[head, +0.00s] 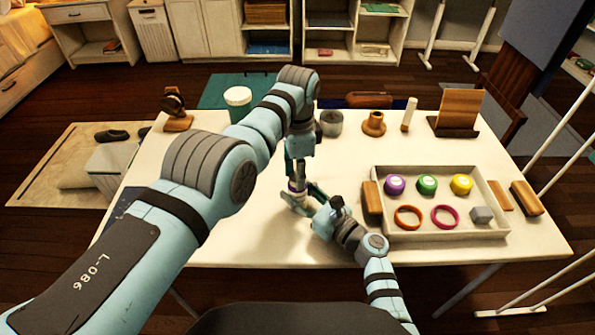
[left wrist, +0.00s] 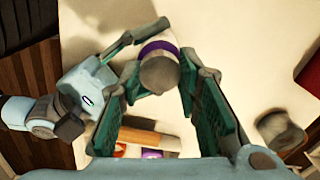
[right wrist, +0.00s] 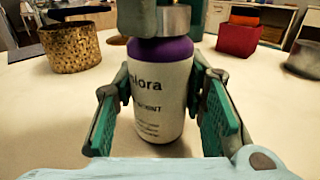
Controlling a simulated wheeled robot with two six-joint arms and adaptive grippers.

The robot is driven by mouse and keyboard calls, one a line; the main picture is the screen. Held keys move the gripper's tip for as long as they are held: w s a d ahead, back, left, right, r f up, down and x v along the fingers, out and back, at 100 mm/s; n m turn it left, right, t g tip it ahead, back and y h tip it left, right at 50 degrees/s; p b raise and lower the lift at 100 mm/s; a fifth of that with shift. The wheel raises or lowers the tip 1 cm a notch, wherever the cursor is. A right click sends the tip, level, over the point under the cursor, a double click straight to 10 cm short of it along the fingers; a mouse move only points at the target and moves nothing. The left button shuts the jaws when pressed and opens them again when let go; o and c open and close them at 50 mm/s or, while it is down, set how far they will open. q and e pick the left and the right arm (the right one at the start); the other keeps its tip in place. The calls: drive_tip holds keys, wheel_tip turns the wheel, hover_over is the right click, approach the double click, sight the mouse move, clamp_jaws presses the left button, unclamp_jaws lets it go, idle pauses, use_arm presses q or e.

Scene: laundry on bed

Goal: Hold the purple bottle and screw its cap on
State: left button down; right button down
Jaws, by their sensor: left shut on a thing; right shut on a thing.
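The bottle (right wrist: 160,95) has a white label with dark print and a purple shoulder. It stands upright on the table between the green pads of my right gripper (right wrist: 160,125), which is shut on its body. The bottle is mostly hidden in the head view, where a bit of purple (head: 297,186) shows. A grey metallic cap (left wrist: 158,74) sits directly over the bottle's purple top. My left gripper (left wrist: 165,85) points down from above and is shut on the cap. The cap's lower edge meets the purple part in the right wrist view; the thread is hidden.
A tray (head: 440,235) at the right holds purple, green and yellow round pieces, two rings and a grey block. The white table (head: 250,240) is clear in front.

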use_arm(q)
drive_tip(key=m, duration=0.4)
drive_tip(key=shift+m, duration=0.4)
drive_tip(key=m, duration=0.5)
drive_tip(key=c, duration=1.1)
unclamp_jaws()
wheel_tip(320, 180, up, 8)
drive_tip(key=shift+f, duration=0.25)
use_arm(e)
drive_tip(key=c, duration=0.9)
unclamp_jaws()
drive_tip(key=shift+c, duration=0.2)
